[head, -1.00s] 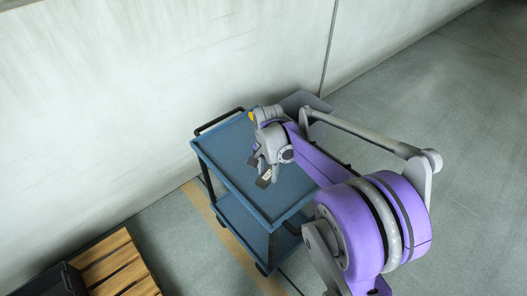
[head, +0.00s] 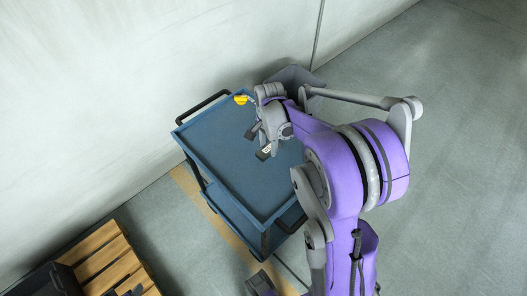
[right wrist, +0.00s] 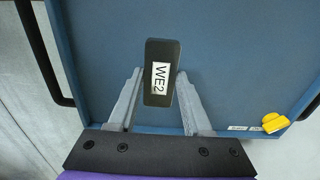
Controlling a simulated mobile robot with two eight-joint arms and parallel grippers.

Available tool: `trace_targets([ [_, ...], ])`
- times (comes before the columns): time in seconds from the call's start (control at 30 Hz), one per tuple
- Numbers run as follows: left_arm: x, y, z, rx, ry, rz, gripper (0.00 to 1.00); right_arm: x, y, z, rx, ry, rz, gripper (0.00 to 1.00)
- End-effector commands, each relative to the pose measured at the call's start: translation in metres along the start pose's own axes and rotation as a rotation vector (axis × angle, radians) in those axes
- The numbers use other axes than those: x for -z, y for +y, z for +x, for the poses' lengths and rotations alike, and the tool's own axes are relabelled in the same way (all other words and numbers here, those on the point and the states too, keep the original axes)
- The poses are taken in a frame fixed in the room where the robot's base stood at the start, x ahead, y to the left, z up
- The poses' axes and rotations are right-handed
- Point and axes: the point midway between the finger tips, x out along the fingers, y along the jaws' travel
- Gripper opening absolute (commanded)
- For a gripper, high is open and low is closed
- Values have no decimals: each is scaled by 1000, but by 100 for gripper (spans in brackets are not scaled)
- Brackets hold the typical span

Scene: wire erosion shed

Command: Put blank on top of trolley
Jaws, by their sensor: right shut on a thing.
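The blank is a dark grey rectangular block (right wrist: 161,99) with a white label reading WE2. In the right wrist view it lies between the two grey fingers of my right gripper (right wrist: 160,102), which is shut on it. In the head view my right gripper (head: 257,143) is over the top tray of the blue trolley (head: 220,143), and the dark ends of the blank show beside the fingers. I cannot tell whether the blank touches the tray. The trolley top also fills most of the right wrist view (right wrist: 100,35).
A small yellow thing (head: 241,99) is at the trolley's back corner. The trolley has black handles (head: 202,107) and a lower shelf. A grey bin (head: 293,76) stands behind it. A wooden slatted pallet (head: 100,262) is at lower left. The wall is close behind the trolley.

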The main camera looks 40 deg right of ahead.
Motion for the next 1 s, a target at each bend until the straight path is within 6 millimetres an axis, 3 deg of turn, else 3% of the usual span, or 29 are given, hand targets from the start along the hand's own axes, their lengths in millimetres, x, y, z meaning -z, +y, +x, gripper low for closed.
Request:
trace_targets([
  [0.5, -4, 0, 6, 0, -2, 0, 50, 0, 0, 57, 0, 0, -1, 0],
  [0.9, -6, 0, 10, 0, -4, 0, 50, 0, 0, 64, 0, 0, -1, 0],
  [0.93, -5, 0, 9, 0, -3, 0, 50, 0, 0, 63, 0, 0, -1, 55],
  [1.0, -5, 0, 8, 0, -3, 0, 50, 0, 0, 62, 0, 0, -1, 67],
])
